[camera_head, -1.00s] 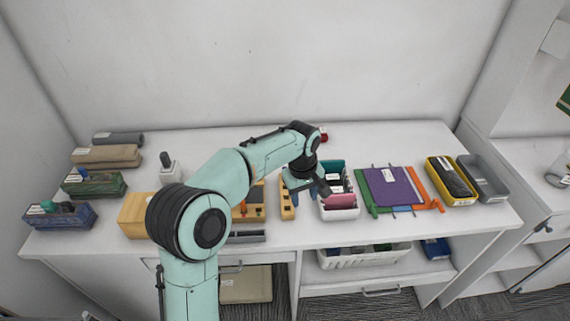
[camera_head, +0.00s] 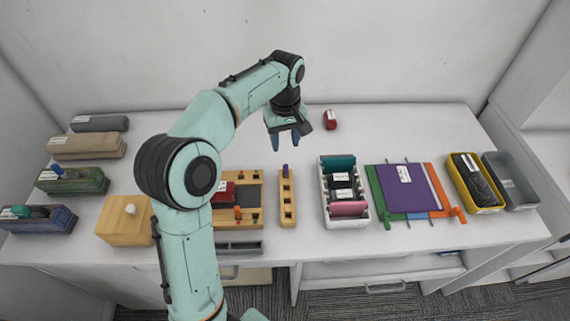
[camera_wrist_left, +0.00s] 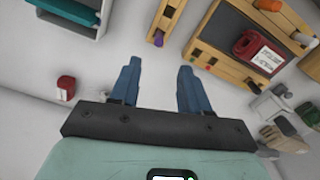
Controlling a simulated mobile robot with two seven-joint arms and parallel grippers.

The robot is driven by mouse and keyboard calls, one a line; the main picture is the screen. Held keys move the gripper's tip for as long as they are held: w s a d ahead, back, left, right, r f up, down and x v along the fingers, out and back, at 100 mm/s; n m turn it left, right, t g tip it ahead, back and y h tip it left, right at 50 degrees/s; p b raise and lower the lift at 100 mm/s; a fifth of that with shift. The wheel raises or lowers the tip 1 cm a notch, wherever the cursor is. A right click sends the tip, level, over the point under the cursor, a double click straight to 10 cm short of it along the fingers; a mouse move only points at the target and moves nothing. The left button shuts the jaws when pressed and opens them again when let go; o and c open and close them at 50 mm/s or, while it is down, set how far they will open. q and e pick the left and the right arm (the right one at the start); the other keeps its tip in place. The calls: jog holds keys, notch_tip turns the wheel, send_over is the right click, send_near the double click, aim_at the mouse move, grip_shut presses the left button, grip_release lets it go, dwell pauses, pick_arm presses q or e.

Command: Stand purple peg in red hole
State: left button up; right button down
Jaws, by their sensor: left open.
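The purple peg (camera_head: 285,170) stands upright at the far end of a narrow wooden rack (camera_head: 287,205). It also shows as a purple tip in the left wrist view (camera_wrist_left: 159,39). My left gripper (camera_head: 285,141) is open and empty, above and behind the rack's far end, apart from the peg. In the wrist view its blue fingers (camera_wrist_left: 159,68) point toward the peg, which lies beyond and between them. A wooden board with a dark panel (camera_head: 232,209) stands left of the rack, with a red labelled block (camera_head: 223,193) on it.
A white bin (camera_head: 361,217) with coloured items stands right of the rack, then a purple folder (camera_head: 405,197) and a yellow tray (camera_head: 484,205). A small red object (camera_head: 330,119) lies at the back. A wooden box (camera_head: 120,231) stands left. The back right tabletop is clear.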

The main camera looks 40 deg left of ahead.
aim_at(286, 165)
pick_arm(q)
jog(key=f, duration=0.4)
jog(key=f+b, duration=0.1)
jog(key=f, duration=0.1)
jog(key=shift+s+d+f, duration=0.2)
jog(key=shift+s+f, duration=0.05)
jog(key=f, duration=0.6)
jog(key=shift+w+a+f, duration=0.15)
jog(key=shift+w+f, duration=0.05)
jog(key=shift+w, duration=0.15)
grip_shut()
pick_arm(e)
jog(key=shift+s+d+f, duration=0.1)
jog(key=shift+s+f, duration=0.8)
jog(key=shift+s, duration=0.05)
